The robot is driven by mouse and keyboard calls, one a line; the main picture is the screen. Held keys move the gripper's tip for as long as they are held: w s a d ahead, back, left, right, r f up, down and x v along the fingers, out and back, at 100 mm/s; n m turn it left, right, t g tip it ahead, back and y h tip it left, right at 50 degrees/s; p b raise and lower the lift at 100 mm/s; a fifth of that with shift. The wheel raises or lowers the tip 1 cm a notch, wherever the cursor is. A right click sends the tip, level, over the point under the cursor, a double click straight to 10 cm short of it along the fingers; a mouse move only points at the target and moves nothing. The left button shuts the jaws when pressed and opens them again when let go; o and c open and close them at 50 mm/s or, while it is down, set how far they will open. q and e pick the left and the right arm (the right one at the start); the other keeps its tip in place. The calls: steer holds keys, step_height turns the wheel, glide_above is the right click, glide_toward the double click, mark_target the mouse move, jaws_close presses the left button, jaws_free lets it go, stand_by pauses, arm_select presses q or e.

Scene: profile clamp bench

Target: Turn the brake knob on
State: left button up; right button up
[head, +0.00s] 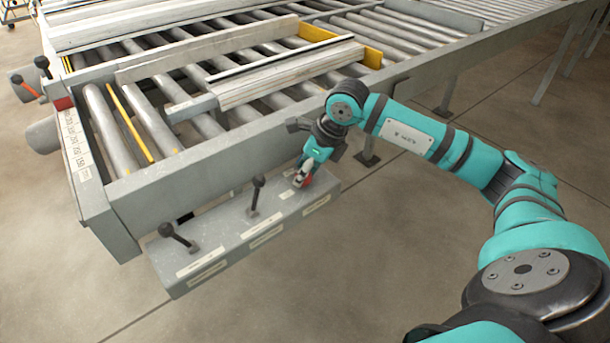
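A grey control box (215,248) with pale label strips is mounted along the near side of the roller bench. Two black ball-ended levers stand on it, one at its left end (179,238) and one near its middle (256,194). A small red knob (306,181) is at the right end of the box, mostly hidden by my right gripper (302,178). The gripper points down with its fingers at the knob. Whether they are closed on it is too small to tell. No knob marking is readable. My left gripper is not in view.
The roller bench (225,155) carries long profiles (290,75) and yellow stops (373,57). Its near side rail is close behind the gripper. A red-handled lever (27,88) and a black-knobbed lever (43,66) are at the far left. The floor in front is clear.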

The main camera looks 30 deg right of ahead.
steer(key=m+h+b, duration=0.1)
steer(key=m, duration=0.1)
steer(key=m+h+b, duration=0.1)
steer(key=m, duration=0.2)
steer(key=shift+a+t, duration=0.1)
steer(key=shift+t, duration=0.2)
steer(key=shift+r+m+b, duration=0.1)
steer(key=shift+m+b, duration=0.2)
steer(key=shift+m, duration=0.1)
steer(key=o, duration=1.1)
steer(key=v, duration=1.2)
